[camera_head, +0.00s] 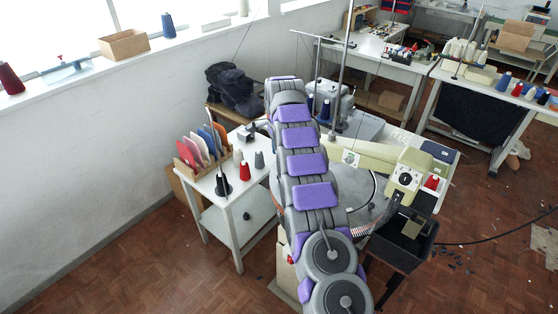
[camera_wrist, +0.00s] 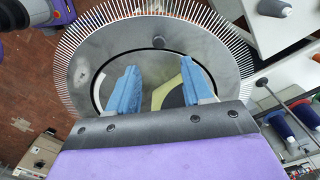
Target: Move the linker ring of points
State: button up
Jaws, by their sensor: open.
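The linker ring of points (camera_wrist: 218,48) fills the upper middle of the wrist view. It is a broad grey dial with a fringe of thin pale points around its outer edge and a small dark knob (camera_wrist: 158,42) on its face. My gripper (camera_wrist: 158,70) is open, with its two blue fingers apart over the dial and nothing between them. I cannot tell whether the fingers touch the dial. In the head view part of the dial (camera_head: 368,198) shows to the right of my arm. My arm hides the rest of it and my gripper there.
A cream machine arm (camera_head: 380,157) reaches across behind the dial, with a dark bin (camera_head: 408,240) at right. A white side table (camera_head: 232,205) with yarn cones and coloured cards stands at left. Open wooden floor (camera_head: 125,262) lies at lower left.

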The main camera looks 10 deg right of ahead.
notch_tip(320, 180, up, 8)
jog(key=p, duration=0.5)
jog(key=shift+f+p, duration=0.25)
jog(key=shift+p, duration=0.1)
jog(key=shift+w, duration=0.1)
jog(key=shift+c, duration=0.2)
